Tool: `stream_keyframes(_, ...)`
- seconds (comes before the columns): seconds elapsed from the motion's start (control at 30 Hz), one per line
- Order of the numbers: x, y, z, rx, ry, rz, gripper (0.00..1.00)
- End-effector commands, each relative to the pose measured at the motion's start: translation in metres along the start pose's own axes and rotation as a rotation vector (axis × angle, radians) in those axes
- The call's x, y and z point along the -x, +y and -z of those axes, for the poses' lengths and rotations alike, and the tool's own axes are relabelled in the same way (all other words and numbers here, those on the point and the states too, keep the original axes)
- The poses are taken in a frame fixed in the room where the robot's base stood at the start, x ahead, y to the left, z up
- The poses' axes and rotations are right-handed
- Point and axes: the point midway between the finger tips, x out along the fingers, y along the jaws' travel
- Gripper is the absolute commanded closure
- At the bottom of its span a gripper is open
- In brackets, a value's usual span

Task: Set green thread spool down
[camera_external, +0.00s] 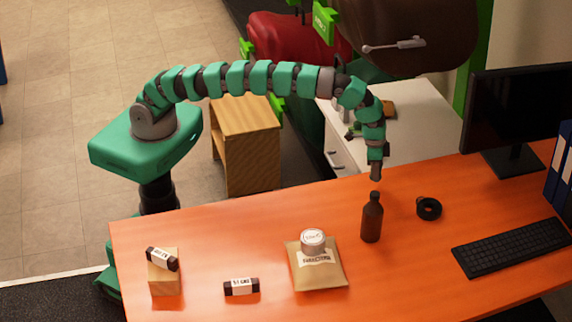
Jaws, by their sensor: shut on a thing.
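My gripper (376,172) points down at the end of the arm, just behind and above the dark bottle (372,220) on the orange desk. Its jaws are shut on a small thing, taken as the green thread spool. The spool itself is too small to make out against the green and dark parts of my arm. A gap shows between the jaws and the bottle top.
On the orange desk (205,238) are a black tape roll (429,208), a keyboard (511,247), a padded envelope (318,274) with a tin (313,240) on it, a labelled dark bar (241,287) and a wooden block (164,280) with another bar. A white cabinet (420,125) stands behind.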

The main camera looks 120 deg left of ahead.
Motion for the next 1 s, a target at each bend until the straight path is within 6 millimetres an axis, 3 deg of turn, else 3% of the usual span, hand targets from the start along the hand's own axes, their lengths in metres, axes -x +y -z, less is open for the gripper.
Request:
stream_keyframes(0.4, -0.004, 0.001, 0.02, 0.002, 0.003, 0.001, 0.85)
stream_keyframes(0.77, -0.006, 0.003, 0.022, -0.001, -0.001, -0.001, 0.85)
stream_keyframes(1.0, -0.037, 0.003, 0.017, 0.0, -0.005, 0.0, 0.85)
